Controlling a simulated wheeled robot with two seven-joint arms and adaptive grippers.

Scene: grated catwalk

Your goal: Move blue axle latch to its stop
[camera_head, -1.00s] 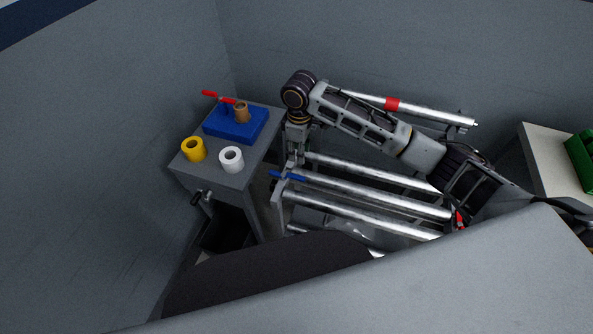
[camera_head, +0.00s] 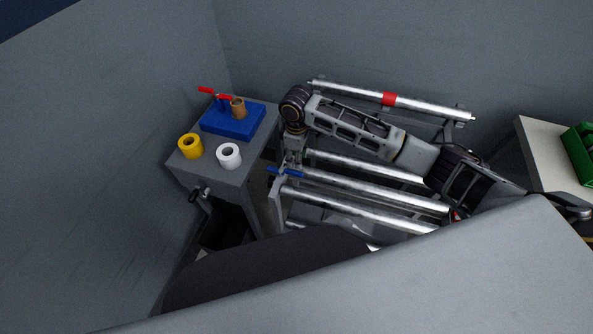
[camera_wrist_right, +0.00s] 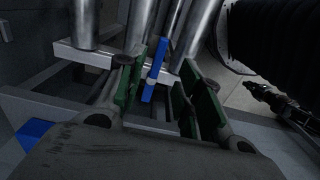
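The blue axle latch (camera_head: 285,172) is a short flat bar at the left end of the metal rods in the head view. In the right wrist view the blue latch (camera_wrist_right: 156,66) stands between the fingers, nearer the left one, with gaps visible on both sides. My right gripper (camera_head: 290,164) points down at the latch, its tips partly hidden. In the wrist view the right gripper (camera_wrist_right: 157,97) is open, with green pads spread around the latch. I cannot tell whether a pad touches it. My left gripper is not in view.
A red-banded rod (camera_head: 430,107) lies behind my arm. A green bin (camera_head: 580,155) is at the right.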

